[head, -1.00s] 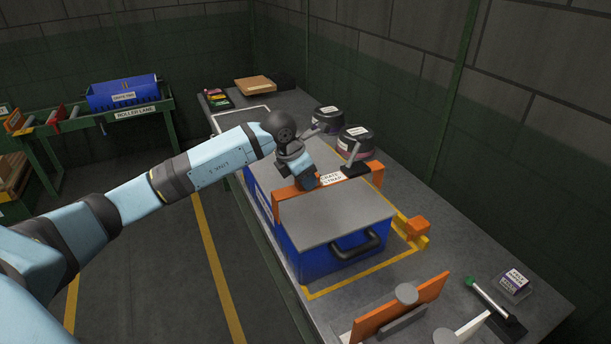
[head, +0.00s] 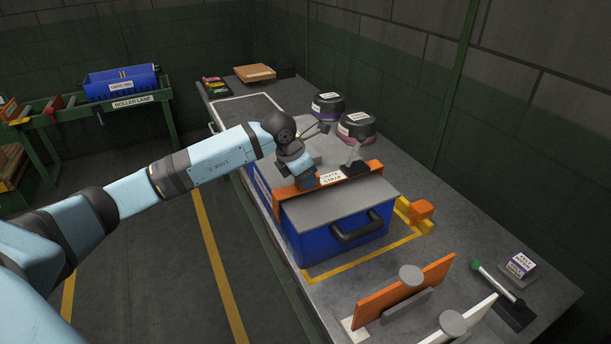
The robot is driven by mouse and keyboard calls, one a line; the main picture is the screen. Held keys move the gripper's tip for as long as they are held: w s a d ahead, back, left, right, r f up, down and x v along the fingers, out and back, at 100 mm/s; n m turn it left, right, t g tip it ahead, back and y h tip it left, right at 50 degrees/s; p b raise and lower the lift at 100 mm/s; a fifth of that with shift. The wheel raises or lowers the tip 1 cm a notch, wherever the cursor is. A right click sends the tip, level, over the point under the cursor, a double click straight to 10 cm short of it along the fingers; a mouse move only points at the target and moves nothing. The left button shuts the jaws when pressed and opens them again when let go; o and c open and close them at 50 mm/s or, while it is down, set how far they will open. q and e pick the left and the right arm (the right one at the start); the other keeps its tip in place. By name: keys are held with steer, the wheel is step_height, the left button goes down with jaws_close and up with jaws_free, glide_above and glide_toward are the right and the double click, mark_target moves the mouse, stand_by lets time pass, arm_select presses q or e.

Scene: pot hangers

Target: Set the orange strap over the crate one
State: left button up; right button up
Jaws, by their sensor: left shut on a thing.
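The orange strap (head: 363,168), labelled "CRATE STRAP", lies across the top of a blue crate with a grey lid (head: 338,203). Its left end hangs down beside the crate's left side; its right end lies near the far edge. My left gripper (head: 309,183) is shut on the strap, close to the label, and covers part of it. The crate stands inside a yellow outline on the bench, its black handle facing the front. Whether the strap sits flush on the lid is hard to tell.
Two dark round containers (head: 356,126) stand behind the crate. An orange block (head: 421,210) on a yellow bracket is at its right. An orange plate with a grey knob (head: 405,290) stands in front. Another blue crate (head: 121,83) is on the roller lane at left.

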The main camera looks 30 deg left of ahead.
arm_select(q)
steer(key=shift+f, duration=0.1)
steer(key=o, duration=1.7)
steer(key=shift+r+p, duration=2.2)
steer(key=shift+r, duration=2.35)
